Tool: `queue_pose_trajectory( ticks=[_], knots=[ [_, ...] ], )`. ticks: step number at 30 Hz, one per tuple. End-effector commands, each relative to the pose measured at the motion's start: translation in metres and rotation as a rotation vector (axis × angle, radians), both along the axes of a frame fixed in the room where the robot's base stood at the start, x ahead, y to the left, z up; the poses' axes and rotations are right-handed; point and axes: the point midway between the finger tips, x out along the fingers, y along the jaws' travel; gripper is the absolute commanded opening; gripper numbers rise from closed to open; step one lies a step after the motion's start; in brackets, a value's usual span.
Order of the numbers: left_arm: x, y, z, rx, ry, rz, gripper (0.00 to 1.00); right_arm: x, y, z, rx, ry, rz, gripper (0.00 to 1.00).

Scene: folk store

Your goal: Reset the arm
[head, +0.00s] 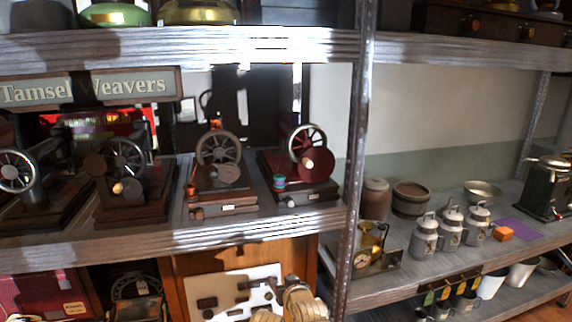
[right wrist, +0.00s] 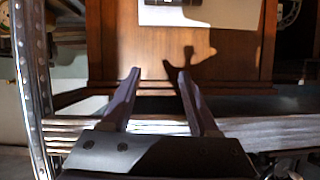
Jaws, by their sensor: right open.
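My right gripper (right wrist: 158,72) is open in the right wrist view. Its two dark fingers are spread apart with nothing between them. The fingers point toward the wooden cabinet front (right wrist: 140,40), and a dark shadow falls on the wood by the right finger. Whether the fingertips touch the wood is not clear. In the head view, the right gripper cannot be clearly told from the clutter at the bottom middle. My left gripper is in neither view.
A grey shelf edge (right wrist: 260,106) runs across behind the fingers, and a metal post (right wrist: 31,70) stands at left. In the head view, the post (head: 357,150) divides the shelves. Several sewing machines (head: 217,170) stand at left; milk cans (head: 424,236) stand at right.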

Motion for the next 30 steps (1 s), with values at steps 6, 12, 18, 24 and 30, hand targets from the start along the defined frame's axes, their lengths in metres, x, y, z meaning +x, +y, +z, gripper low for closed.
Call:
queue_pose_trajectory(
  ticks=[6, 12, 18, 24, 30],
  knots=[
    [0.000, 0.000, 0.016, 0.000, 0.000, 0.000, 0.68, -0.076, -0.014, -0.067, -0.204, 0.444, 0.041, 0.61],
    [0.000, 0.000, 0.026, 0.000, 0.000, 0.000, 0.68, -0.158, -0.042, -0.097, -0.372, 0.813, 0.054, 0.61],
    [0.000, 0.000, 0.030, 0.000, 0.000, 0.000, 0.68, -0.212, -0.062, -0.099, -0.473, 1.041, 0.052, 0.61],
    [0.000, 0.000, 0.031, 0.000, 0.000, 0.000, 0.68, -0.229, -0.069, -0.098, -0.504, 1.112, 0.050, 0.61],
    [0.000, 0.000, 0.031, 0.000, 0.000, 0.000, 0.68, -0.229, -0.069, -0.098, -0.503, 1.112, 0.050, 0.61]
  ],
)
